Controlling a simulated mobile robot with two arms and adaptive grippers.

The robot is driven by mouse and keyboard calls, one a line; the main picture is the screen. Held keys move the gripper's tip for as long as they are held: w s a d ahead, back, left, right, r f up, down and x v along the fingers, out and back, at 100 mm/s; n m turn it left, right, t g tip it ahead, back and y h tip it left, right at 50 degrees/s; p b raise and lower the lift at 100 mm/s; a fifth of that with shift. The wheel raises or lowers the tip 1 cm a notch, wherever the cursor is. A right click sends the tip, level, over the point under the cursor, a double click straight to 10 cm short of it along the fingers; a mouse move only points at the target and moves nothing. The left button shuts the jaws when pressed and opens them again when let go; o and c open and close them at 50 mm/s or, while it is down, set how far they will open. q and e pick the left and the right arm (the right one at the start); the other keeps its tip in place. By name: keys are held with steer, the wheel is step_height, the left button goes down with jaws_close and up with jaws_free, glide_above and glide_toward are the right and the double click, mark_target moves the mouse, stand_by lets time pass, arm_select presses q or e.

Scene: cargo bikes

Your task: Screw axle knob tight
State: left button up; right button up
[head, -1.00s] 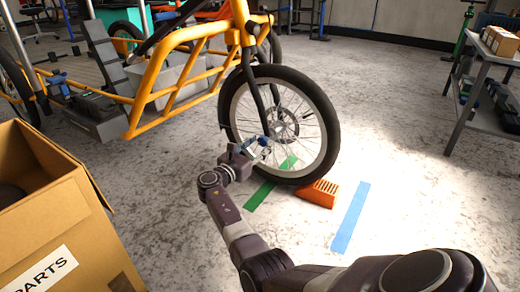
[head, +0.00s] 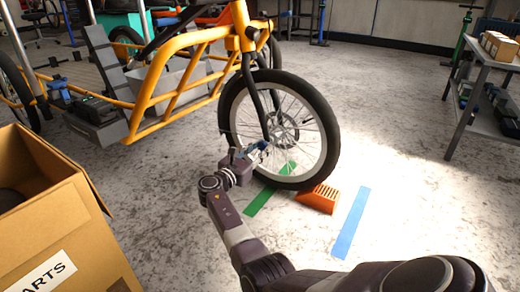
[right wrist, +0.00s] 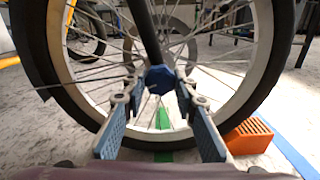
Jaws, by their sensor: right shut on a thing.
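The axle knob (right wrist: 160,78) is blue and faceted. It sits at the lower end of the dark fork leg, at the hub of the front wheel (head: 324,106), in the middle of the right wrist view. My right gripper (right wrist: 160,88) has its two blue-padded fingers on either side of the knob, shut on it. In the head view my right gripper (head: 262,146) reaches the wheel's hub from the near side, and the knob is too small to make out there. My left gripper is not in view.
An orange ramped block (head: 318,198) lies by the tyre, with green tape (head: 259,202) and blue tape (head: 350,222) on the floor. A cardboard parts box (head: 60,215) stands at the near left. A grey workbench (head: 480,110) stands at the right.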

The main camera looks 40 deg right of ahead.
steer(key=m, duration=0.8)
steer(key=shift+m, duration=0.3)
steer(key=m, duration=0.4)
steer(key=shift+m, duration=0.3)
steer(key=m, duration=0.4)
steer(key=shift+s+f+m, duration=0.1)
steer(key=shift+m, duration=0.2)
steer(key=o, duration=1.2)
steer(key=shift+c, duration=0.2)
